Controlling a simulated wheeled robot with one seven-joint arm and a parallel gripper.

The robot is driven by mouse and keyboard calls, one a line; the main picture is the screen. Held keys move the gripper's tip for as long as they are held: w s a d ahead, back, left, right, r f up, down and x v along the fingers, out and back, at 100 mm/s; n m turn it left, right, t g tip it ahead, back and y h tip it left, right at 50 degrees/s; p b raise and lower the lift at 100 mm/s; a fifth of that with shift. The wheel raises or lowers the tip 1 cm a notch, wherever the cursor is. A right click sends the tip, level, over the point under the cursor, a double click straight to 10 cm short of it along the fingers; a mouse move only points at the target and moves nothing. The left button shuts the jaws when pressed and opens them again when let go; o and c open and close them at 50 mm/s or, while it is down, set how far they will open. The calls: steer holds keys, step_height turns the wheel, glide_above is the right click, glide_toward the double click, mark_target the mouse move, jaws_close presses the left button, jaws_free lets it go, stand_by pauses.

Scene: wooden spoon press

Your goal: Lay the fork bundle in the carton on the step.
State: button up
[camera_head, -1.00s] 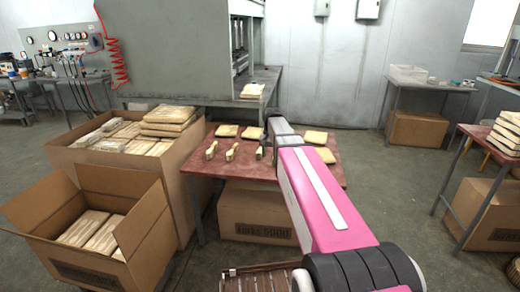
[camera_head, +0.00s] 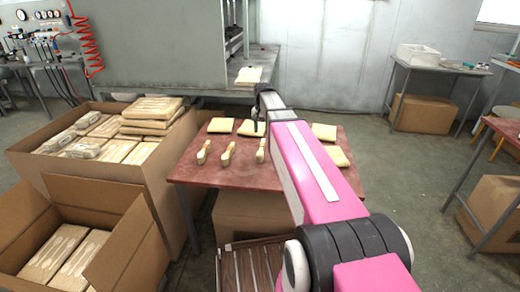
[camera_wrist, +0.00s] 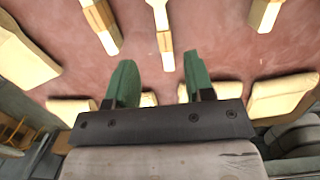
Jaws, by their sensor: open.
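Three small fork bundles, pale with a dark band, lie in a row on the red-brown table: left (camera_head: 203,152), middle (camera_head: 227,152) and right (camera_head: 261,150). My gripper (camera_head: 257,122) is above the table, behind the right bundle in the head view. In the wrist view its green fingers (camera_wrist: 160,84) are apart with nothing between them. One bundle (camera_wrist: 163,38) lies beyond the fingertips, between their lines; two others lie to its sides. An open carton (camera_head: 115,245) at lower left holds several wrapped packs. I cannot tell which carton is on the step.
A larger carton (camera_head: 165,175) full of wrapped packs stands left of the table (camera_head: 190,172). Flat pale packs (camera_head: 220,125) lie along the table's back and right side. A closed carton (camera_head: 250,212) and a slatted surface (camera_head: 250,265) are below the table.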

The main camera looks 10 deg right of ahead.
mark_target(262, 147)
steer(key=f, duration=0.5)
steer(key=shift+s+a, duration=0.1)
steer(key=shift+s, duration=0.15)
steer(key=shift+a+f, duration=0.15)
steer(key=shift+f, duration=2.55)
jaws_close()
